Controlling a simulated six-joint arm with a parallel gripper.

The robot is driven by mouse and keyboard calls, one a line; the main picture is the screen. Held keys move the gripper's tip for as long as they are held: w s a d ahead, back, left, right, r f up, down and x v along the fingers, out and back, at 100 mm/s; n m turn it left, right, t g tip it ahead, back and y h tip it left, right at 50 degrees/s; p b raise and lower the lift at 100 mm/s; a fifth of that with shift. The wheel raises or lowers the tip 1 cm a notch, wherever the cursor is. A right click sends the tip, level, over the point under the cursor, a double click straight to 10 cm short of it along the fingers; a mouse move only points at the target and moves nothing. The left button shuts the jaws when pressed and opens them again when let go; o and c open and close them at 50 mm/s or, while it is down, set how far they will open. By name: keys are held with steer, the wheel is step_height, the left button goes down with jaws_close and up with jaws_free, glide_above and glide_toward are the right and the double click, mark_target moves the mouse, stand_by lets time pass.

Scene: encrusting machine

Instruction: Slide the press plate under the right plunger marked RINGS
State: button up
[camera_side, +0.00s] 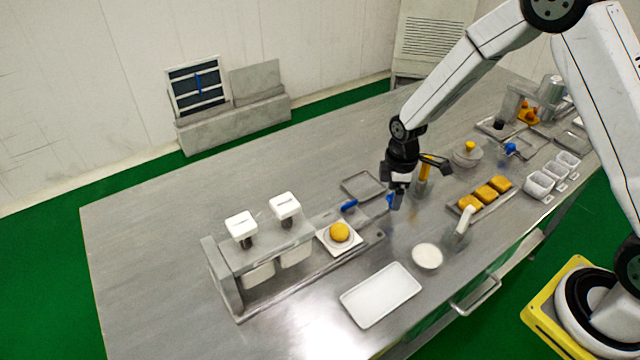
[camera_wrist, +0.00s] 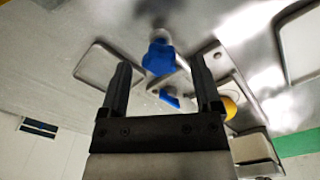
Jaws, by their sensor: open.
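The press plate (camera_side: 324,237) is a pale square plate carrying a round yellow-orange piece (camera_side: 340,232). It sits on the metal rail, right of the press stand and apart from both plungers. The right plunger (camera_side: 285,205) has a white block top; its marking is too small to read. The left plunger (camera_side: 240,228) stands beside it. My gripper (camera_side: 398,202) is open and empty, pointing down right of the plate. A blue knob (camera_wrist: 160,56) shows between its fingers (camera_wrist: 160,76) in the wrist view. The yellow piece (camera_wrist: 229,107) shows beyond the right finger, its plate partly hidden.
A blue-handled tool (camera_side: 349,205) lies behind the plate, near an empty grey tray (camera_side: 364,186). A white tray (camera_side: 380,295) and a white bowl (camera_side: 427,256) are in front. A tray of yellow blocks (camera_side: 485,195) is at the right. The table's left side is clear.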

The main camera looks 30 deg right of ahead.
steer(key=shift+f, duration=0.4)
jaws_close()
stand_by(1.3)
